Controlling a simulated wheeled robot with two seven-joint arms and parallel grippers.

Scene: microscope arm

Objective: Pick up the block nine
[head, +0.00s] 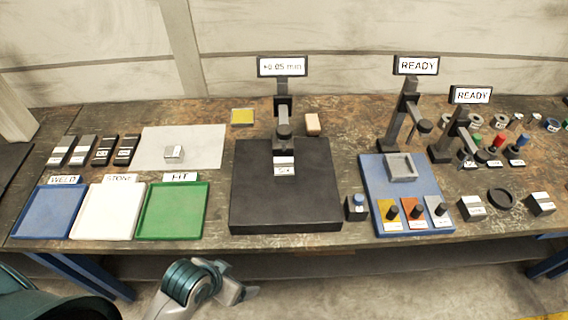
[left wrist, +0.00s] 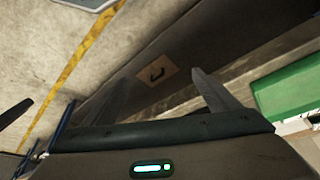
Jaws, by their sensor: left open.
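I cannot read which block is block nine. Several small labelled blocks (head: 93,150) stand in a row at the left of the bench. A silver block (head: 174,152) sits on the white sheet. Another labelled block (head: 285,166) sits on the black plate under the gauge. My left gripper is low in front of the bench in the head view, mostly hidden by its arm. In the left wrist view it (left wrist: 160,88) shows two spread, empty fingers, away from all blocks. My right gripper is not in view.
Blue, white and green trays (head: 203,212) line the front left edge. The black gauge plate (head: 250,205) stands mid-bench. A blue fixture base (head: 374,172) and more labelled pieces (head: 471,207) stand to the right.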

